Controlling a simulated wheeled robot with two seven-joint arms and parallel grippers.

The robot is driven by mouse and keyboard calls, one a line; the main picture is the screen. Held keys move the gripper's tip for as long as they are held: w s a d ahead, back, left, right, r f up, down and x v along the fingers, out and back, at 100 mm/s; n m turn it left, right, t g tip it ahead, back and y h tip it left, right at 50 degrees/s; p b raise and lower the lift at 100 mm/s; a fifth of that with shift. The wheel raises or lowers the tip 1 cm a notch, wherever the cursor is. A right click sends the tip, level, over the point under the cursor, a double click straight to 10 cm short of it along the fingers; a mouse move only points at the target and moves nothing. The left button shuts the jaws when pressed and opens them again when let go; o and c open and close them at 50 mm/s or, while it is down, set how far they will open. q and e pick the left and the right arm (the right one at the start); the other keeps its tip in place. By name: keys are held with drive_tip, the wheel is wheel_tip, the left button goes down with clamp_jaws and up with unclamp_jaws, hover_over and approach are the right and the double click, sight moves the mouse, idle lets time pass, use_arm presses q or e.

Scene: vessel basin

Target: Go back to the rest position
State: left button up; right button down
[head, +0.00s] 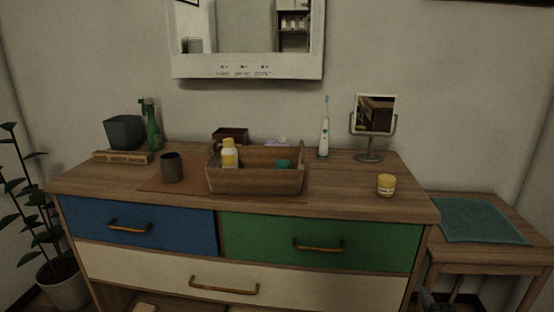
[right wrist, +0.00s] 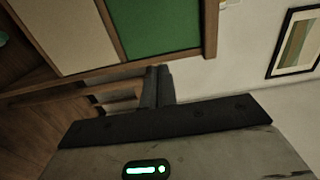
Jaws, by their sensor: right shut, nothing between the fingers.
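My right gripper (right wrist: 158,72) shows in the right wrist view with its two dark fingers together and nothing between them. It is clear of the dresser front, where the green drawer (right wrist: 155,25) shows. In the head view a small dark part of the right gripper (head: 430,299) shows at the bottom edge, right of the dresser and in front of the side table. My left gripper is in neither view.
The wooden dresser (head: 345,184) bears a basket (head: 255,181), a dark cup (head: 172,167), a yellow jar (head: 386,185), a toothbrush (head: 324,135) and a small mirror (head: 375,115). A side table with a teal cloth (head: 482,220) stands right. A plant (head: 45,235) stands left.

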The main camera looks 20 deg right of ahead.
use_arm(q)
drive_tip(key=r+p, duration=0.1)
drive_tip(key=p, duration=0.1)
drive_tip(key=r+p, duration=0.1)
drive_tip(key=p, duration=0.1)
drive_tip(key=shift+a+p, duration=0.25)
drive_tip(key=shift+p, duration=0.05)
use_arm(e)
drive_tip(key=s+a+n+g+y, duration=0.2)
drive_tip(key=s+a+n+y, duration=0.1)
drive_tip(key=a+n, duration=0.5)
drive_tip(key=s+a+n+g+y, duration=0.2)
drive_tip(key=s+a+n+y, duration=0.2)
drive_tip(key=a+n, duration=0.4)
drive_tip(key=s+a+n+g+y, duration=0.1)
drive_tip(key=s+a+n+y, duration=0.2)
drive_tip(key=a, duration=1.3)
drive_tip(key=s+n, duration=0.2)
drive_tip(key=n, duration=0.3)
drive_tip(key=shift+s+r+g+y, duration=0.25)
drive_tip(key=shift+g+y, duration=0.05)
drive_tip(key=shift+g, duration=0.1)
